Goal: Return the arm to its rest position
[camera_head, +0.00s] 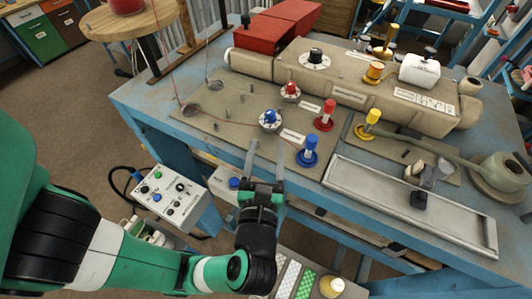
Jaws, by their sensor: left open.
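My left arm (155,268), green, white and black, comes in from the left and reaches to the front edge of the workbench. My left gripper (267,152) is open, with its two pale fingers apart and pointing away toward the bench. Nothing shows between the fingers. The fingertips appear close to a blue-capped knob (269,119) and a blue plunger-like post (309,151) on the bench; whether they touch anything is hard to tell. My right gripper is not in view.
The blue workbench (140,98) carries a beige machine (345,80), a red post (325,116), a yellow post (368,124) and a grey metal tray (455,222). A control box (171,194) with buttons stands below the bench edge. Open floor (62,120) lies at left.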

